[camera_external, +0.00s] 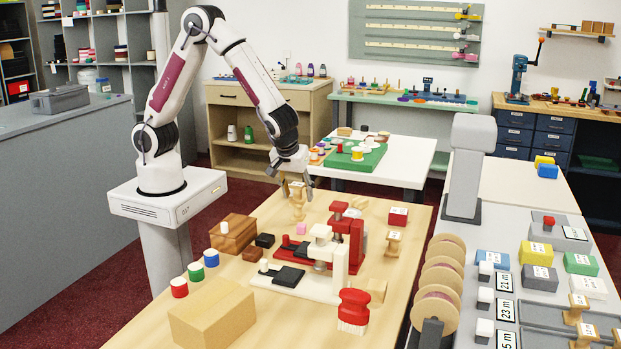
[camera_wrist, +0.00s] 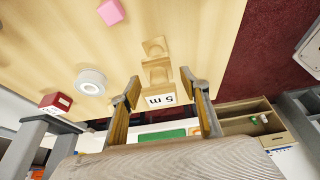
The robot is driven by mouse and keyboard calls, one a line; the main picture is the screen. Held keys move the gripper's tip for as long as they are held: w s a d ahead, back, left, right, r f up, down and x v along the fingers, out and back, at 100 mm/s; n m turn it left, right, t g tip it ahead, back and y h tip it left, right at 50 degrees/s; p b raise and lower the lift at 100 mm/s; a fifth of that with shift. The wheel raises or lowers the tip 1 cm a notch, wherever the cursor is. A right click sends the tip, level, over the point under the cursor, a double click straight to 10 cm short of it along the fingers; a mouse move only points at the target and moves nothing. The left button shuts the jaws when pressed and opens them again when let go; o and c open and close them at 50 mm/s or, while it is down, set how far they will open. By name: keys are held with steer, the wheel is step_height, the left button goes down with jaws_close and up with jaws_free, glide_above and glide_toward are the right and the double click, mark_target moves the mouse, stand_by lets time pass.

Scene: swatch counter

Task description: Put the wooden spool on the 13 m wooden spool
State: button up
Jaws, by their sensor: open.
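A pale wooden spool (camera_external: 297,208) stands on the wooden table below my gripper (camera_external: 295,184). In the wrist view this wooden spool (camera_wrist: 157,75) lies between and just beyond the two open fingers, and its label reads 5 m, upside down. No contact with the fingers is visible. Another wooden spool with a label (camera_external: 393,243) stands on the table to the right, past the red press. More wooden spools (camera_external: 577,308) sit on the grey counter at right. Their labels are too small to read, so I cannot tell which is the 13 m wooden spool.
A red press (camera_external: 345,235) and a white press (camera_external: 322,262) stand mid-table. A brown box (camera_external: 233,234), a cardboard-coloured block (camera_external: 211,312) and a red brush (camera_external: 353,310) are nearby. A pink block (camera_wrist: 111,12) and a white roll (camera_wrist: 91,82) show in the wrist view.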

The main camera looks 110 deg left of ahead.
mark_target(297, 185)
steer(key=shift+r, duration=0.15)
steer(key=v, duration=0.6)
steer(key=shift+d+r, duration=0.15)
steer(key=shift+r, duration=0.2)
steer(key=shift+d+r, duration=0.1)
steer(key=shift+r, duration=0.3)
steer(key=s+d+r+m+t+h, duration=0.2)
steer(key=s+d+r+m, duration=0.2)
steer(key=s+r+m, duration=0.3)
steer(key=s+d+r+m+t+h, duration=0.2)
steer(key=s+r+m, duration=0.5)
steer(key=s+m, duration=0.4)
steer(key=s+d+t, duration=0.1)
steer(key=s+d, duration=0.1)
steer(key=s, duration=0.1)
steer(key=shift+r+t+h, duration=0.3)
steer(key=shift+r, duration=0.05)
